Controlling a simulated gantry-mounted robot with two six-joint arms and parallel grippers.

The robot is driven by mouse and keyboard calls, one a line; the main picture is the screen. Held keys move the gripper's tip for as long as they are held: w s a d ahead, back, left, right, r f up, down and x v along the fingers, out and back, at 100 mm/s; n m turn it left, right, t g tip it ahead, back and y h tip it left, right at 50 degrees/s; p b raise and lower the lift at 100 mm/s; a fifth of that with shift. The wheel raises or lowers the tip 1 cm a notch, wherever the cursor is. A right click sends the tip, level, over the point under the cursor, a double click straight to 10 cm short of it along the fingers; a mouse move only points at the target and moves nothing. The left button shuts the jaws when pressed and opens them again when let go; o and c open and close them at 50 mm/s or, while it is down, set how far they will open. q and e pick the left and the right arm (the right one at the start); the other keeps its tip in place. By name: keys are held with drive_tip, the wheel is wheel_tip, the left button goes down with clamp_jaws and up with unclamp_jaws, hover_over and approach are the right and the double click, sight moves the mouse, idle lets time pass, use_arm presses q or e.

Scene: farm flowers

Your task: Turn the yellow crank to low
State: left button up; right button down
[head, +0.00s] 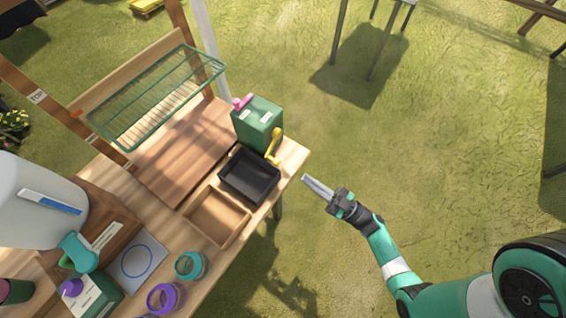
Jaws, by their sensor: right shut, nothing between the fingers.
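The yellow crank (274,147) is on the right side of a green box (257,122) at the far right corner of the wooden table. A pink part (242,101) sits on top of the box. The crank's setting marks cannot be read at this size. My right gripper (306,180) is shut and empty, off the table's right edge. It is below and to the right of the crank, apart from it, and points left. My left gripper is not in view.
A black tray (249,197) and a wooden tray (217,238) stand near the crank. A green wire rack (120,100) is at the back left. Purple (180,297) and teal (203,263) rings are at the front.

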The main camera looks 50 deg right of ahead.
drive_tip(key=w+b, duration=0.1)
drive_tip(key=w, duration=0.3)
drive_tip(key=w+b, duration=0.2)
drive_tip(key=w, duration=0.3)
drive_tip(key=shift+w+a+r, duration=0.15)
drive_tip(key=shift+w+a, duration=0.05)
drive_tip(key=shift+d+f, duration=0.1)
drive_tip(key=shift+f, duration=0.2)
